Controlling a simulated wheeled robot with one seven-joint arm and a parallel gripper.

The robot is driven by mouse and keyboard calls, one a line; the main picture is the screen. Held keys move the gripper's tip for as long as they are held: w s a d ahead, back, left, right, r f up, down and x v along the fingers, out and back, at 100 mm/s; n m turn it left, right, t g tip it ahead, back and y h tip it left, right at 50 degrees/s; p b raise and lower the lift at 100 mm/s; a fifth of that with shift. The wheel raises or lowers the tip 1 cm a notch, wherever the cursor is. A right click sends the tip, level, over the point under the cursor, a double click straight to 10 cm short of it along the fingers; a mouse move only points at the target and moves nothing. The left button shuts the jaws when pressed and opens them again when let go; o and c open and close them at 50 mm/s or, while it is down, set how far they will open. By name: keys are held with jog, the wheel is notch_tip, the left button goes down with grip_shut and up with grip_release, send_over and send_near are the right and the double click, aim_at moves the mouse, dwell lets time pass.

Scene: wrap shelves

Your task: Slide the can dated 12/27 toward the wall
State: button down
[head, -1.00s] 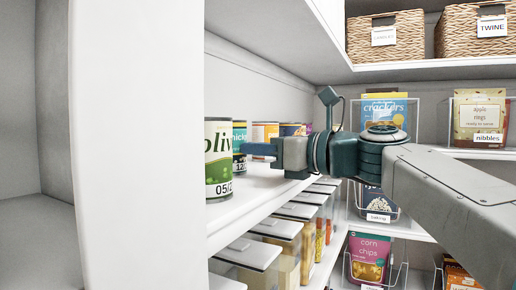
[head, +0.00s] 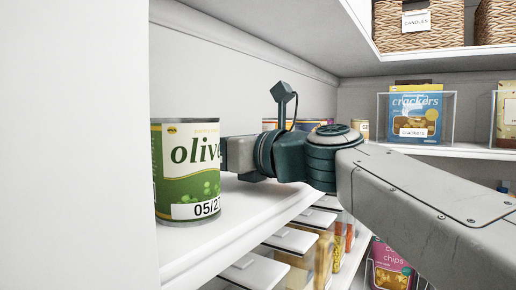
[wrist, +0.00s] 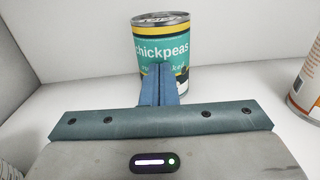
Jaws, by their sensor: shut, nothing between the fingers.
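In the wrist view a chickpeas can (wrist: 165,40) with a teal label, yellow and black bands stands upright near the corner of the white shelf walls. My gripper (wrist: 160,70) is shut, its blue fingers right in front of this can and covering the lower label. I cannot read its date, and I cannot tell whether the fingertips touch it. In the head view my gripper (head: 238,155) reaches left over the shelf, its tips behind a green olives can (head: 187,165) dated 05/2-something. The chickpeas can is hidden there.
An orange-and-white can (wrist: 306,85) stands at the right edge of the wrist view. More cans (head: 300,124) stand farther back on the white shelf (head: 245,205). Lidded containers (head: 285,240) sit below.

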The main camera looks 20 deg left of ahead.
jog(key=shift+w+d+f, duration=0.1)
jog(key=shift+w, duration=0.3)
jog(key=shift+s, duration=0.1)
